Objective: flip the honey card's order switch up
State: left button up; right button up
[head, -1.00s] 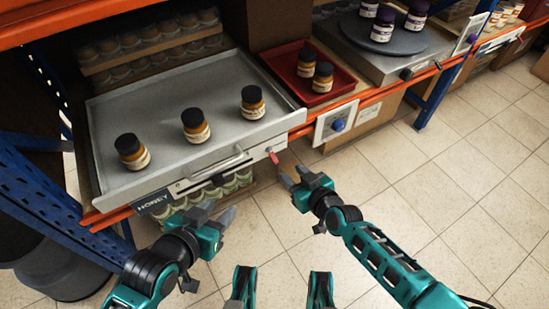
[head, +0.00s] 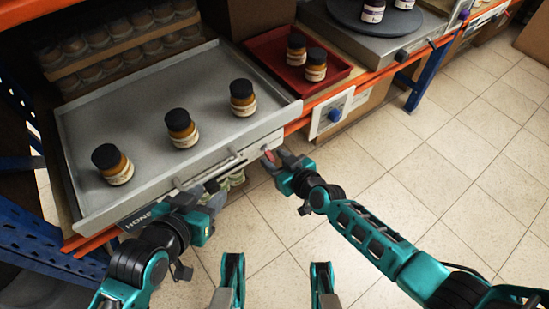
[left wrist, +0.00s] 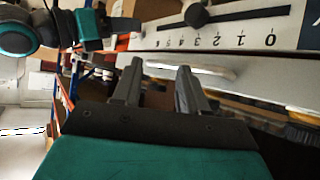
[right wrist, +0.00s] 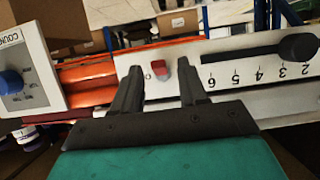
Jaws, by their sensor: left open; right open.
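The honey tray (head: 75,135) has a front panel with a HONEY label (head: 140,218) at its left end. A small red switch (head: 269,156) sits at the panel's right end. In the right wrist view the switch (right wrist: 160,69) shows beside a 0 mark, between my fingertips in the picture. My right gripper (head: 277,160) is open in front of the switch; contact cannot be told. My left gripper (head: 213,192) is open in front of the panel, near the tray handle. The handle (left wrist: 190,67) lies just beyond its fingertips in the left wrist view.
Three amber jars with black lids, one of them the middle jar (head: 181,128), stand on the tray. A red tray (head: 257,48) with two jars is to the right. A panel with a blue knob (head: 335,115) hangs below it. A numbered slider (right wrist: 297,47) is beside the switch.

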jog(key=c, duration=0.6)
pick_arm(q)
jog(key=shift+s+f, duration=0.2)
jog(key=shift+s, duration=0.1)
pick_arm(e)
grip_shut()
